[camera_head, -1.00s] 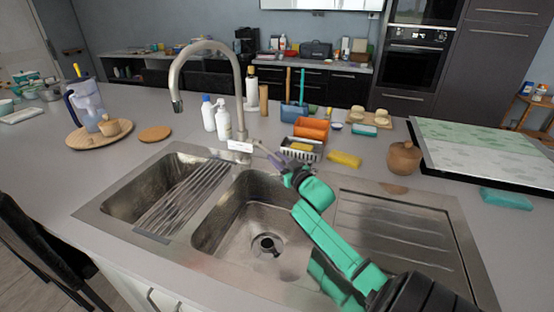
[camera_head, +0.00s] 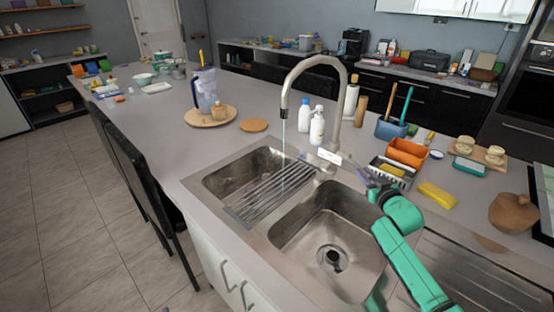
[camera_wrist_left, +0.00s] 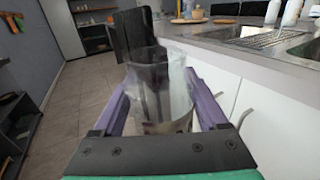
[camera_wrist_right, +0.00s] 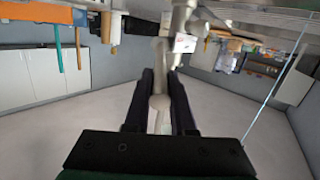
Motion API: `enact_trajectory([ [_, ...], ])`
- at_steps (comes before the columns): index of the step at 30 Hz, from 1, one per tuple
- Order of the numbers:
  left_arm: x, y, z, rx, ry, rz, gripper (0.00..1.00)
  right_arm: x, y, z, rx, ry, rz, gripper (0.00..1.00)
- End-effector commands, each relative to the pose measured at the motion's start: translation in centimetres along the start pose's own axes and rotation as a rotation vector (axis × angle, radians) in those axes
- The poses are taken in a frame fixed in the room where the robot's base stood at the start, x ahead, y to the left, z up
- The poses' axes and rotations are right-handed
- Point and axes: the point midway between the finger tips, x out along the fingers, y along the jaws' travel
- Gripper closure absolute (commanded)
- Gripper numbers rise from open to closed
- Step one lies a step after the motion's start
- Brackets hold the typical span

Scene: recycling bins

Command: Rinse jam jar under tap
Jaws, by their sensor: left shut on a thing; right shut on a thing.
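The jam jar (camera_wrist_left: 162,92) is clear, empty-looking glass. My left gripper (camera_wrist_left: 160,85) is shut on it, beside the counter's front and above the floor; neither shows in the head view. The curved metal tap (camera_head: 346,90) stands behind the sink. A thin stream of water (camera_head: 283,143) falls from its spout onto the drying rack (camera_head: 272,192) over the left basin. My right gripper (camera_head: 366,180) is at the tap's base. In the right wrist view its dark fingers close around the tap lever (camera_wrist_right: 159,103); the exact contact is partly hidden.
The right basin (camera_head: 310,238) is empty. White bottles (camera_head: 317,127) stand left of the tap; a sponge caddy (camera_head: 391,171), an orange box (camera_head: 406,152) and a yellow sponge (camera_head: 437,194) lie right of it. A black chair (camera_head: 133,170) stands by the counter's left side.

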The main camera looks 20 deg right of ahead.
Motion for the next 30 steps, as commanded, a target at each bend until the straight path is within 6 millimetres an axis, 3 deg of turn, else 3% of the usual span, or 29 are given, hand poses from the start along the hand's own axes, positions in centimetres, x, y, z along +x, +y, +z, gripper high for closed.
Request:
enact_trajectory([
  [5, 0.0, 0.0, -0.2, 0.0, -0.001, 0.0, 0.93, 0.0, -0.1, 0.2, 0.0, 0.0, 0.0, 1.0],
  [6, 0.0, 0.0, -0.2, 0.0, -0.001, 0.0, 0.93, 0.0, 0.0, 0.2, 0.0, 0.0, 0.0, 0.62],
  [7, 0.0, 0.0, -0.2, 0.0, -0.001, 0.0, 0.93, 0.0, 0.0, 0.2, 0.0, 0.0, 0.0, 0.5],
  [8, 0.0, 0.0, -0.2, 0.0, -0.001, 0.0, 0.93, 0.0, 0.0, 0.2, 0.0, 0.0, 0.0, 0.47],
  [20, 0.0, 0.0, -0.2, 0.0, -0.001, 0.0, 0.93, -0.6, 0.0, 0.3, 0.001, 0.001, 0.0, 0.47],
  [30, 0.0, 0.0, -0.7, 0.0, -0.001, 0.0, 0.93, -6.3, -0.1, 0.4, -0.001, -0.001, -0.001, 0.47],
])
